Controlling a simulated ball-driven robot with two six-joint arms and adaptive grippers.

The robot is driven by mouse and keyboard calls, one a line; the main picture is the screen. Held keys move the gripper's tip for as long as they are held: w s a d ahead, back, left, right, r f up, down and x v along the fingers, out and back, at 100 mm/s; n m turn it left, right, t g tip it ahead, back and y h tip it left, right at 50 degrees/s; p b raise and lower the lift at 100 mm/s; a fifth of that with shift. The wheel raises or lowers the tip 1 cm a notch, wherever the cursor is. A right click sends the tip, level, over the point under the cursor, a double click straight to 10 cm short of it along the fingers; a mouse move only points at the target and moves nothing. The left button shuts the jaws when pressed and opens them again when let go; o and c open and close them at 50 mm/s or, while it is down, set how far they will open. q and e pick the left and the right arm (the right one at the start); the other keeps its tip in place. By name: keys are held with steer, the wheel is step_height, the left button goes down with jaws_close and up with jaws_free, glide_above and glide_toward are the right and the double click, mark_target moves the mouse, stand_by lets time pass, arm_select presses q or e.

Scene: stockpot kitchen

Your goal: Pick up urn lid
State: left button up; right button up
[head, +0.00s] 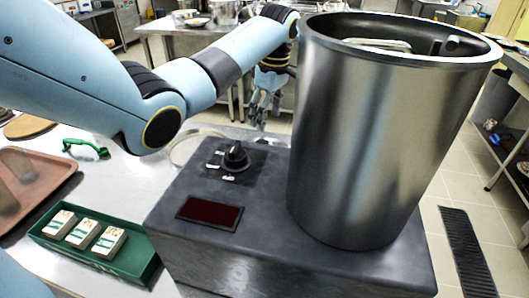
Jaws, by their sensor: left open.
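The tall steel urn (375,140) stands upright on a dark grey base (250,262) with a black knob (236,157) and a dark red display (209,213). I see no separate lid that I can identify for sure. The urn's dark top shows a pale, flat-looking piece (385,45) and a small dark knob-like part (452,44) within the rim; I cannot tell whether either belongs to the lid. My left gripper (259,112) is open and empty, left of the urn and beyond the base, fingers pointing down. My right gripper is out of view.
A green tray (137,270) with three small pale boxes (82,234) lies front left. A reddish-brown tray (62,184) and a green-handled item (85,147) lie on the white counter (125,184). Back counters carry pots. Tiled floor with a drain grate (465,245) shows right.

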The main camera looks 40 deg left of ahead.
mark_target(264, 141)
arm_select(q)
steer(key=f, duration=0.4)
steer(key=shift+a, duration=0.25)
steer(key=shift+s+a+f, duration=0.1)
steer(key=shift+a+f, duration=0.05)
steer(key=shift+f, duration=0.75)
steer(key=shift+s+a+f, duration=0.1)
steer(key=shift+f, duration=0.85)
steer(key=shift+s+a+f, duration=0.1)
steer(key=shift+a+f, duration=0.05)
steer(key=shift+f, duration=0.75)
jaws_close()
